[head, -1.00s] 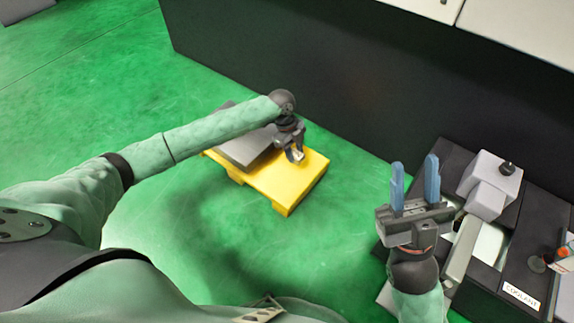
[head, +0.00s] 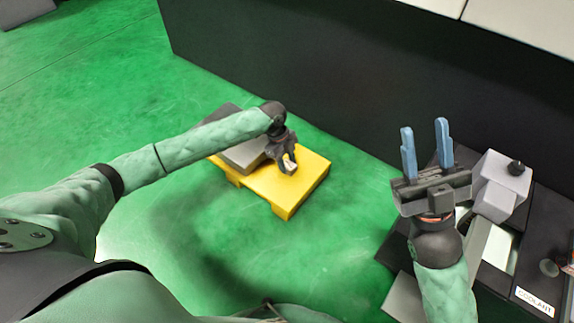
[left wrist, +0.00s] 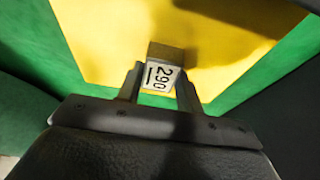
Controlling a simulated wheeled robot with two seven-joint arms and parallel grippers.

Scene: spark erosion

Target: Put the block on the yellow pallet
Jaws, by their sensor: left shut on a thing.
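The yellow pallet (head: 300,185) lies on the green floor, left of the dark machine wall. My left gripper (head: 287,166) is over the pallet's bare right part, shut on a small metal block (left wrist: 164,55). In the left wrist view the block sits between the fingers, with a white label marked 290 facing the camera and yellow behind it. Whether the block touches the pallet I cannot tell. My right gripper (head: 425,150) is empty and open, its two blue fingers apart and pointing up, near the machine at the right.
A grey slab (head: 245,153) covers the pallet's left part, close to my left gripper. A light grey box with a black knob (head: 503,184) and a coolant label (head: 535,303) are beside my right arm. Open green floor lies in front of the pallet.

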